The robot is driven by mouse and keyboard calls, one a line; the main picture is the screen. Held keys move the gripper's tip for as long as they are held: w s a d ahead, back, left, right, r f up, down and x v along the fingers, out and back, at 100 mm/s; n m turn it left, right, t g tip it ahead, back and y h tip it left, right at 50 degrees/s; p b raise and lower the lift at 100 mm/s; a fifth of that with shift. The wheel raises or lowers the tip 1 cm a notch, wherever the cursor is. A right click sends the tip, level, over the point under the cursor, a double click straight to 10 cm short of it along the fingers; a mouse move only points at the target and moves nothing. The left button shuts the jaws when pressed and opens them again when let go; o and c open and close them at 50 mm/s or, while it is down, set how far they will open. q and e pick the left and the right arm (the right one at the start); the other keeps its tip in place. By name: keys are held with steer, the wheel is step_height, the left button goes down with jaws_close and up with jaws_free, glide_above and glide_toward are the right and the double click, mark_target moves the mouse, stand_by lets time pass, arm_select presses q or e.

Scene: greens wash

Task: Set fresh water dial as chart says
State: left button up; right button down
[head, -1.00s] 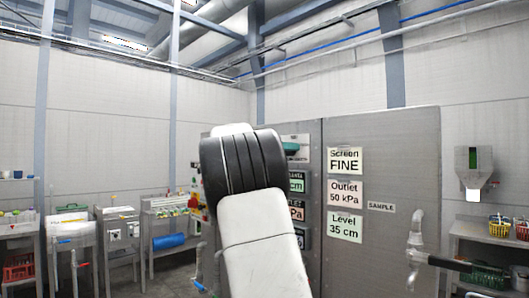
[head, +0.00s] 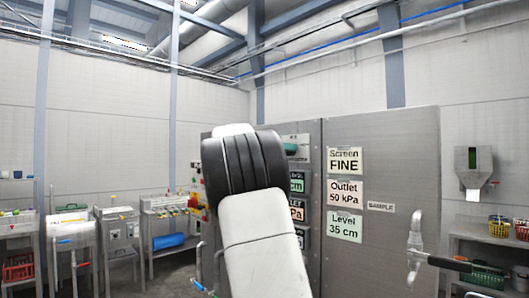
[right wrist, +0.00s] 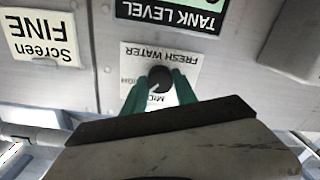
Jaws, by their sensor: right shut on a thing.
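The fresh water dial (right wrist: 160,77) is a round black knob on a white plate lettered FRESH WATER, upside down in the right wrist view. My right gripper (right wrist: 159,92) has its green fingers on both sides of the knob and is shut on it. The plate's small position words are partly covered, and I cannot tell the knob's setting. In the head view my right arm hides the knob; a green finger (head: 291,148) shows past it. Cards on the cabinet read Screen FINE (head: 344,161), Outlet 50 kPa (head: 345,193) and Level 35 cm (head: 345,226). My left gripper is not in view.
A tank level display (right wrist: 175,14) sits beside the dial plate. The grey cabinet (head: 385,150) carries a SAMPLE label and a tap (head: 415,245) with a black handle. A green-windowed dispenser (head: 474,170) hangs at the right. Benches stand at the left.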

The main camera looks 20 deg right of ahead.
steer(key=shift+n, duration=3.9)
steer(key=c, duration=1)
jaws_free()
steer(key=shift+o, duration=0.2)
steer(key=v, duration=0.8)
steer(key=shift+w, duration=0.15)
